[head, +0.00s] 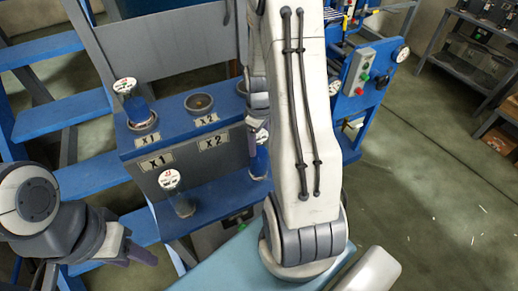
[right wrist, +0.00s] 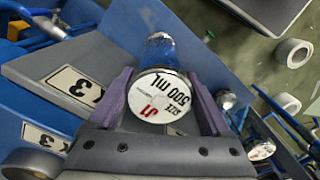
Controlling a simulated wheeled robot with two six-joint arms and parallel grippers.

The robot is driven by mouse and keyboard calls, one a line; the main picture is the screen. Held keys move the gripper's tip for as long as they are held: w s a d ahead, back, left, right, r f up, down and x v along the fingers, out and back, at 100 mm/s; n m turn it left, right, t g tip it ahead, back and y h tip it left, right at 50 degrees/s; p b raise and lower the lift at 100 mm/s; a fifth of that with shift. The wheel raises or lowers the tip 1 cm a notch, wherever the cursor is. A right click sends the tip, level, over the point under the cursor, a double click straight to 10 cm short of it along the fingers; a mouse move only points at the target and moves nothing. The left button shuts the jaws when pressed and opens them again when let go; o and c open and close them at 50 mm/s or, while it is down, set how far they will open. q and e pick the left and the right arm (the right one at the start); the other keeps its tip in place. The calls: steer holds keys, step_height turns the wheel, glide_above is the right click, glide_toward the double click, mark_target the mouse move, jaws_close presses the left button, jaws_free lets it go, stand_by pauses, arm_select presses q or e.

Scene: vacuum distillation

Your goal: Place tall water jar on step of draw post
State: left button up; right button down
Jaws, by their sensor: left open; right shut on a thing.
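The blue draw post (head: 85,182) has a raised top ledge with labelled round openings and a lower blue step (head: 215,198). My right gripper (right wrist: 165,95) is shut on a jar (right wrist: 163,88) with a white lid marked J1 and 500 mL and blue contents. In the head view this jar (head: 261,160) is at the lower step's right part, partly hidden by my right arm; I cannot tell if it touches the step. My left gripper (head: 138,255) is open and empty at lower left, apart from the post.
One jar (head: 138,112) stands in the X1 opening, and a clear jar (head: 182,204) stands on the lower step below. The X2 opening (head: 199,103) is empty. A blue frame with buttons and gauges (head: 362,75) stands at right. Open floor (head: 430,190) lies beyond.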

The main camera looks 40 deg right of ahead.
steer(key=shift+w+f, duration=0.1)
steer(key=shift+f, duration=1.95)
steer(key=shift+f, duration=0.15)
jaws_free()
